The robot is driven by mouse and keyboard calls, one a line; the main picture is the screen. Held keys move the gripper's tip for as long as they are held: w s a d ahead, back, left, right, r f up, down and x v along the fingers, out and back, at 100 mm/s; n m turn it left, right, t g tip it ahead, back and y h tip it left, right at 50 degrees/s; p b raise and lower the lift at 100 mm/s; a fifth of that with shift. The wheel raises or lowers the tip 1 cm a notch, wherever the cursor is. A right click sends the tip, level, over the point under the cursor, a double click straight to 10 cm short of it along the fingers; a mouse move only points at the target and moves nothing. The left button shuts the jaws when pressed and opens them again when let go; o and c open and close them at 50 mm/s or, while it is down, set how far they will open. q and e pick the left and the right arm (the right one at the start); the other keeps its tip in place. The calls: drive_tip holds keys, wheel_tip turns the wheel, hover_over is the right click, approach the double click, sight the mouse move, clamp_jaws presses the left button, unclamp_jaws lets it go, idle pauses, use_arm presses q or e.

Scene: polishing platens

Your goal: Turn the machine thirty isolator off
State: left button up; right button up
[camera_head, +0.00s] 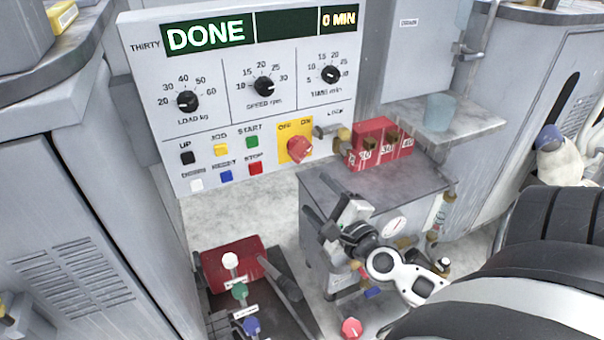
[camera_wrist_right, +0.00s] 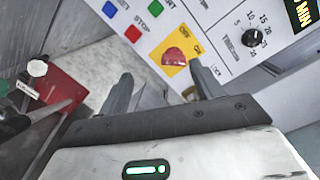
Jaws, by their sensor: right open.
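The machine thirty panel (camera_head: 225,105) reads DONE and 0 MIN. Its isolator is a red rotary knob (camera_head: 299,150) on a yellow plate (camera_head: 284,148) marked OFF and ON, at the panel's lower right. I cannot tell clearly which mark the knob points to. My right gripper (camera_head: 343,219) is open, below and right of the knob and apart from it. In the right wrist view the knob (camera_wrist_right: 174,58) shows beyond and between the two open fingers (camera_wrist_right: 162,88), with nothing between them. My left gripper is not in view.
Left of the isolator are several push buttons, including a red STOP button (camera_head: 255,168). A red numbered block (camera_head: 381,143) sits on the grey cabinet (camera_head: 330,180) to the right. A red box (camera_head: 232,264) with coloured knobs stands below. A translucent cup (camera_head: 438,112) stands on a shelf.

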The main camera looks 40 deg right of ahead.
sight(304, 155)
drive_tip(key=w+d+m+h+b, duration=0.1)
drive_tip(key=w+d, duration=0.2)
drive_tip(key=w, duration=0.2)
drive_tip(key=w+d+f+m+b, duration=0.1)
drive_tip(key=w+d+m, duration=0.1)
drive_tip(key=w, duration=0.3)
drive_tip(key=w+d+m+h+b, duration=0.1)
drive_tip(key=w+d, duration=0.3)
drive_tip(key=w, duration=0.1)
drive_tip(key=shift+f+m+h, duration=0.2)
drive_tip(key=shift+m+h, duration=0.1)
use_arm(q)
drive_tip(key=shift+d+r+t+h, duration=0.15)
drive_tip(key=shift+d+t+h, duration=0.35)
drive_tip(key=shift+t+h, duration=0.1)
use_arm(e)
drive_tip(key=shift+w, duration=0.2)
drive_tip(key=shift+c, duration=0.3)
drive_tip(key=c, duration=0.6)
